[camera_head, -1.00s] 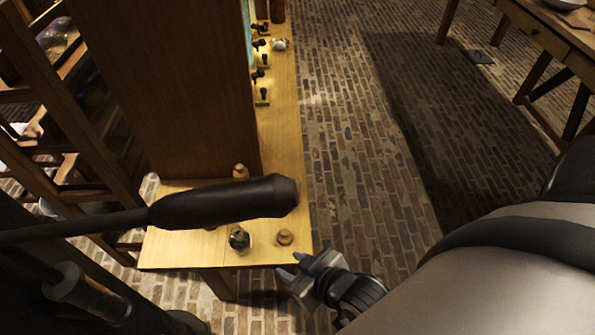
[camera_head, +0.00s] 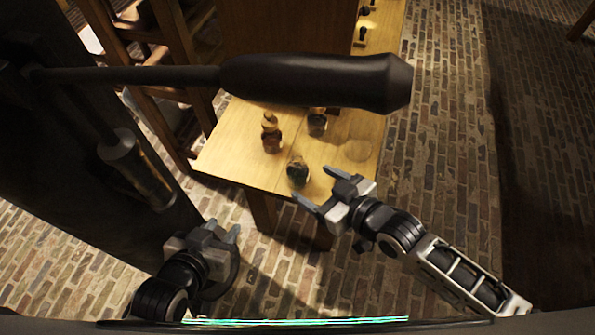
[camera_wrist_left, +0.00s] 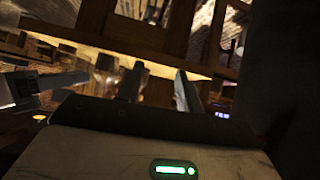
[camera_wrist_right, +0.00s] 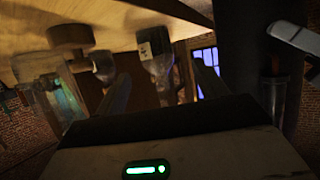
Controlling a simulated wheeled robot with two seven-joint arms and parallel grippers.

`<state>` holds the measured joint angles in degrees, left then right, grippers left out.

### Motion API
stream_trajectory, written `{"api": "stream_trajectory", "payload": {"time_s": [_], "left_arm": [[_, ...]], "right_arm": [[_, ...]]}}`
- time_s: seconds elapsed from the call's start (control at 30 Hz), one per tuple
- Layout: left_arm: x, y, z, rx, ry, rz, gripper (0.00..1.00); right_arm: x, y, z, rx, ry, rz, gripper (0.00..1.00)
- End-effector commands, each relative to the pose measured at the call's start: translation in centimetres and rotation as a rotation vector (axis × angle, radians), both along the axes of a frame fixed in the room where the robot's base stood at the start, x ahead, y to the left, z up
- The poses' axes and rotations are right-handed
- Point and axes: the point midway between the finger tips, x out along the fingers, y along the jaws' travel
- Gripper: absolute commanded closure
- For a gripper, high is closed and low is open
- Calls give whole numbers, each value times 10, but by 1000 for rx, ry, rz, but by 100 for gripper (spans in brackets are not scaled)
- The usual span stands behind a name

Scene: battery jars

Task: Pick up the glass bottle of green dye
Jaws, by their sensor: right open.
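Several small stoppered glass bottles stand on the near end of a wooden table in the head view: a brown one (camera_head: 271,135), another behind it (camera_head: 317,122), and a dark one (camera_head: 298,171) nearest the front edge. I cannot tell for sure which holds green dye. My right gripper (camera_head: 317,187) is open and empty at the table's front edge, just right of and nearer than the dark bottle. My left gripper (camera_head: 223,229) is open and empty, lower, in front of the table.
The wooden table (camera_head: 235,150) ends close to the bottles. A dark rod-like thing with a thick end (camera_head: 315,80) crosses the view above the table. A tall wooden panel (camera_head: 285,25) stands behind. Brick floor (camera_head: 440,130) is clear to the right.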

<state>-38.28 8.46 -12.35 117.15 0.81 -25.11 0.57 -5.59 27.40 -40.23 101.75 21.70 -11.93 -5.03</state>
Motion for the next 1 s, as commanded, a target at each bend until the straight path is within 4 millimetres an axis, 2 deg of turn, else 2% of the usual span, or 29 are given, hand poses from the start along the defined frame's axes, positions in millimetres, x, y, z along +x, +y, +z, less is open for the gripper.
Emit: {"api": "stream_trajectory", "payload": {"time_s": [0.13,0.37,0.7,1.0], "left_arm": [[0,0,-3,0,0,-1,64],[1,0,-2,0,-3,-3,64],[4,-1,-2,-3,-15,-4,64],[6,-2,1,-6,-20,-5,64]], "right_arm": [[19,17,-11,1,1,0,28],[30,27,-18,-1,1,0,28],[63,52,-38,-1,0,0,28],[65,54,-39,-1,1,0,28]]}}
